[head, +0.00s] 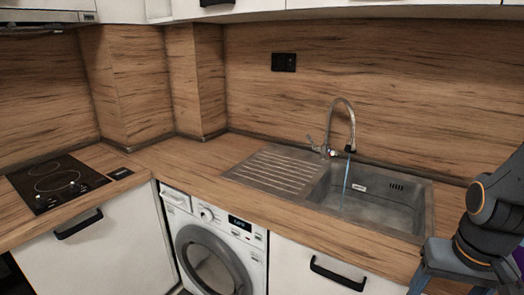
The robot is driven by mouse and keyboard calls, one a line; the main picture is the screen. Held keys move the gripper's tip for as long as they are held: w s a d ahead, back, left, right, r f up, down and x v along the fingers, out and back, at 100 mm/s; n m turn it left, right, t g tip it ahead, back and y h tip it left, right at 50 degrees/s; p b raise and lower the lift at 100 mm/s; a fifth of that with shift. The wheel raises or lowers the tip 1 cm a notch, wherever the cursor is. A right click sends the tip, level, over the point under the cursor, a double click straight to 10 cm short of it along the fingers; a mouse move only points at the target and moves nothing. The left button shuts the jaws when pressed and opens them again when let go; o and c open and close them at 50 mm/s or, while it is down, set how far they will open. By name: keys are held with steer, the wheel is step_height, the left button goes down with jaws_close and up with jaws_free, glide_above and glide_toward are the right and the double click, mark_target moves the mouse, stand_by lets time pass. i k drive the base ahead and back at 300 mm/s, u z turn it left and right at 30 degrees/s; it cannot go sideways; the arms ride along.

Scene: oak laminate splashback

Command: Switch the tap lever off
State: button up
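The chrome tap (351,116) has a tall curved neck and stands at the back edge of the sink. Its small tap lever (311,141) sticks out to the left of the tap base, angled upward. A thin blue stream of water (346,178) runs from the dark spout tip down into the steel sink basin (385,208). Part of my arm shows at the right edge, in front of the sink's right end and well apart from the tap. I cannot make out my gripper's fingers in this view.
A ribbed drainboard (275,172) lies left of the basin. The wooden countertop (190,158) is clear between it and the black hob (55,183). A washing machine (212,245) and a white cupboard (325,265) stand below. Wall cabinets hang above; a black socket (284,62) is on the splashback.

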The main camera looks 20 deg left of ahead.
mark_target(314, 146)
steer(key=u, duration=1.2)
steer(key=k, duration=1.35)
steer(key=u, duration=1.05)
steer(key=i, duration=2.1)
steer(key=z, duration=0.65)
steer(key=i, duration=0.85)
steer(key=z, duration=1.25)
steer(key=i, duration=0.4)
steer(key=z, duration=0.35)
